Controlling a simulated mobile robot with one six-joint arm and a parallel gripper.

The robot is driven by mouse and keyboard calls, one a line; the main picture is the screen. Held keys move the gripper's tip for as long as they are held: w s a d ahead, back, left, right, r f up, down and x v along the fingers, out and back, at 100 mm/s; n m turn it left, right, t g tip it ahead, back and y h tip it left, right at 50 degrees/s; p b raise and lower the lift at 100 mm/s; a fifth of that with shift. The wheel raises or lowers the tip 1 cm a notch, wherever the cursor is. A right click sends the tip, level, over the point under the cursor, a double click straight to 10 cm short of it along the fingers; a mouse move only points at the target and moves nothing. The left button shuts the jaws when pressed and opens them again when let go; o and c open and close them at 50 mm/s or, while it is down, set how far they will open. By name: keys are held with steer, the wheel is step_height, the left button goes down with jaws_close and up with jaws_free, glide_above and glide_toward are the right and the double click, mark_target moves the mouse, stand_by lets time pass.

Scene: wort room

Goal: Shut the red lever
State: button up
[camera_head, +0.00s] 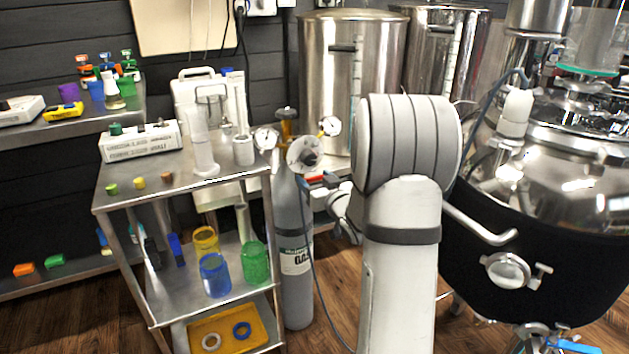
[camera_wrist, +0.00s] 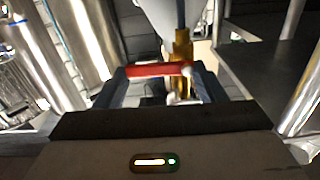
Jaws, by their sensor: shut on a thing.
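The red lever (camera_wrist: 160,69) lies crosswise between the two fingers of my gripper (camera_wrist: 159,80) in the wrist view. My gripper is shut on it. A brass valve body (camera_wrist: 182,48) stands just behind the lever's right part. In the head view a small piece of the red lever (camera_head: 315,180) shows by the gas cylinder's gauges, left of my arm. My gripper there is mostly hidden behind my arm. The lever's pivot and its exact angle to the valve are not clear.
The grey gas cylinder (camera_head: 296,265) stands beside the metal cart (camera_head: 118,203), with round gauges (camera_head: 330,126) near its top. A steel kettle (camera_head: 350,70) is behind. A large black-jacketed vessel (camera_head: 540,255) stands at the right. A dark hose hangs by the cylinder.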

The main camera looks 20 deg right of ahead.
steer(key=shift+n+b, duration=0.3)
steer(key=shift+b, duration=0.15)
steer(key=o, duration=1)
steer(key=s+p, duration=0.2)
steer(key=s, duration=0.6)
steer(key=shift+d, duration=0.15)
steer(key=shift+w+r, duration=0.1)
